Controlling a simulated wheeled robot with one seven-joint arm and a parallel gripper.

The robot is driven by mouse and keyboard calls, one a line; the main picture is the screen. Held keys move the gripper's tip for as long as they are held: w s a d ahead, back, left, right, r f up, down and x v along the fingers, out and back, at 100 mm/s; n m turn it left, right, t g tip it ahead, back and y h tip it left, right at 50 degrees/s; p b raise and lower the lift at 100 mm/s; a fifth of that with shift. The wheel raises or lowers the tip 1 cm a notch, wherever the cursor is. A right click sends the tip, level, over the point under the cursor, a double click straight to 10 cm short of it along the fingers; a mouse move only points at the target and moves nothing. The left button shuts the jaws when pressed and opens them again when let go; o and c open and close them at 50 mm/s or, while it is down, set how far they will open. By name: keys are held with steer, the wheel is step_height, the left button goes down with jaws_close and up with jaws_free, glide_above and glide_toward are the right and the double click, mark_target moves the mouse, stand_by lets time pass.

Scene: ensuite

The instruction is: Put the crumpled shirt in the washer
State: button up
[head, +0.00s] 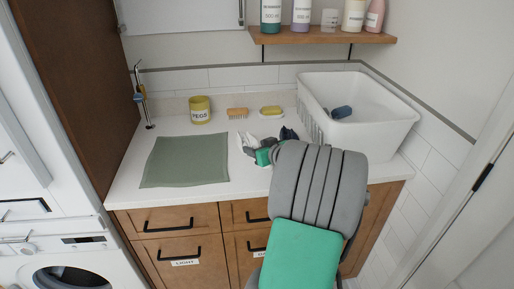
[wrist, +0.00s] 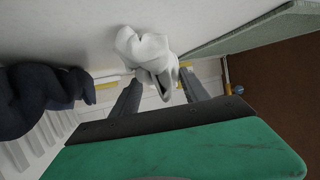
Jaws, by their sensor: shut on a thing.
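A white crumpled cloth (wrist: 152,58) is between the fingers of my gripper (wrist: 160,92) in the wrist view. My gripper is shut on it. In the head view my gripper (head: 262,147) is low over the counter, with the white cloth (head: 247,140) at its left. A dark navy crumpled cloth (wrist: 35,98) lies beside the gripper; it also shows in the head view (head: 288,134). I cannot tell for certain which cloth is the shirt. The white washer (head: 112,262) is at the lower left, cut off by the frame; its round door (head: 72,279) is only partly in view.
A green mat (head: 186,160) lies on the counter (head: 150,132), left of the gripper. A yellow pegs cup (head: 200,109), a brush (head: 237,113) and a soap dish (head: 271,112) stand behind. A white basin (head: 375,135) is at right. A bottle shelf (head: 320,36) hangs above.

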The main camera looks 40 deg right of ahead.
steer(key=o, duration=1.5)
steer(key=shift+f, duration=0.1)
steer(key=shift+s+r, duration=0.15)
steer(key=shift+r, duration=0.05)
steer(key=b+v, duration=0.1)
steer(key=v, duration=1)
steer(key=shift+s+a+r, duration=0.1)
steer(key=shift+s+a, duration=0.05)
steer(key=shift+s, duration=0.2)
